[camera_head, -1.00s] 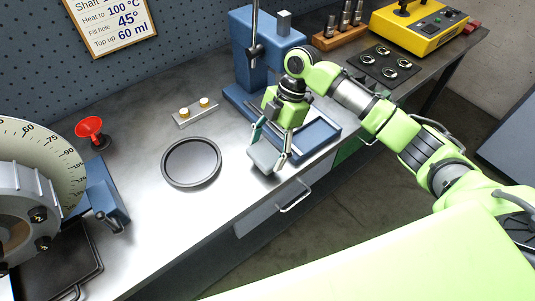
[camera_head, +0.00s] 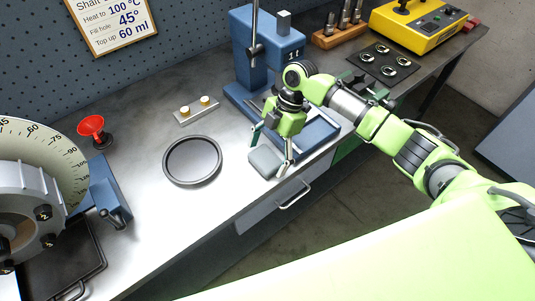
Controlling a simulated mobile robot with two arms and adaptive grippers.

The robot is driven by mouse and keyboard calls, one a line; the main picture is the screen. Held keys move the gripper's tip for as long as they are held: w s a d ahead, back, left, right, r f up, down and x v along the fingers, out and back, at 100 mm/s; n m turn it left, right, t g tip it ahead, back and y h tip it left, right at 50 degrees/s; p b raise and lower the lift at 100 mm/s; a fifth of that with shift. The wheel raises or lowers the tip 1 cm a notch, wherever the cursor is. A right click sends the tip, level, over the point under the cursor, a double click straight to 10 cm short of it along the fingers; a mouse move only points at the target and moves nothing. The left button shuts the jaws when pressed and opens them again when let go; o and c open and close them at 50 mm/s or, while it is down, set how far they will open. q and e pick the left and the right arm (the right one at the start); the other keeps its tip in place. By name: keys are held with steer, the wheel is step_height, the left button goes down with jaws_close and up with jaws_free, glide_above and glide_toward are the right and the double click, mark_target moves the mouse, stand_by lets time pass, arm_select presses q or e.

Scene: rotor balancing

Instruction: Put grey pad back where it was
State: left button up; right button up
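The grey pad (camera_head: 265,162) is a small, rounded block at the front edge of the metal bench, just left of the blue press's tray. It looks level and at or very near the bench top; a small gap under it cannot be ruled out. My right gripper (camera_head: 270,159) points down over it, with one finger at its back left side and the other at its right side. The fingers appear closed on the pad. My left gripper is not in view.
A round dark dish (camera_head: 192,161) lies left of the pad. The blue press (camera_head: 268,45) stands behind my gripper. A plate with two brass knobs (camera_head: 196,110), a red funnel (camera_head: 92,127) and a dial machine (camera_head: 35,205) are further left. Bare bench surrounds the dish.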

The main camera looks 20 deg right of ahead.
steer(key=shift+r, duration=0.15)
steer(key=b+v, duration=0.2)
steer(key=v, duration=1)
steer(key=shift+s, duration=0.1)
